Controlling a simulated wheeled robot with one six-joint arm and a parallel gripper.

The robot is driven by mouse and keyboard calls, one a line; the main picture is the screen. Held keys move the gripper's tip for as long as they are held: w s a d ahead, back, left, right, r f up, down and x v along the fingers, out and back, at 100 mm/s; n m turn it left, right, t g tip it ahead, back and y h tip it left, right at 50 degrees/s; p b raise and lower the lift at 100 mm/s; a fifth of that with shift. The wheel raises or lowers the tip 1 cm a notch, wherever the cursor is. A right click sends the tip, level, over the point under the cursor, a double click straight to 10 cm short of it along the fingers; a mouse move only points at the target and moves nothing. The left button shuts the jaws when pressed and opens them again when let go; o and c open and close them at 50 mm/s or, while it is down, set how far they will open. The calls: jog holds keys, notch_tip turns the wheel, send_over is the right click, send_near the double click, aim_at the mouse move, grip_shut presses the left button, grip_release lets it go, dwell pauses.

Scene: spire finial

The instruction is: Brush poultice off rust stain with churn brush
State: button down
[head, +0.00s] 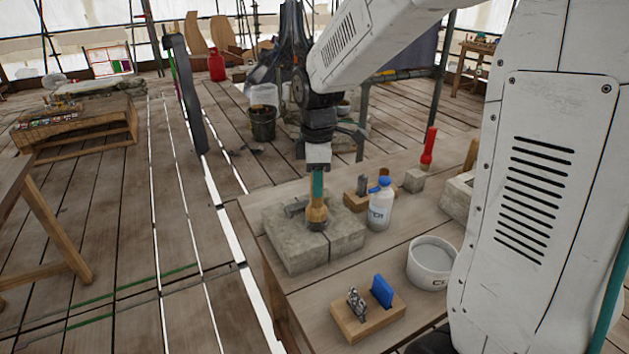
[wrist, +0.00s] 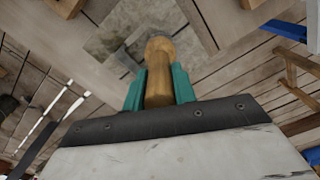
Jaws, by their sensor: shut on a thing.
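My gripper (head: 318,184) is shut on the wooden handle of the churn brush (head: 316,213), which points down with its dark lower end at the top of a grey stone block (head: 303,252). In the wrist view the brush handle (wrist: 158,85) sits between the teal fingers of my gripper (wrist: 159,88), with the stone (wrist: 115,40) beyond. A darker grey patch (head: 296,205), which may be the poultice, shows on the stone just left of the brush. I cannot tell whether the bristles touch the stone. No rust stain can be made out.
Bare bench lies in front of the stone.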

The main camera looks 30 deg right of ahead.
jog(key=shift+d, duration=2.75)
notch_tip(320, 180, up, 7)
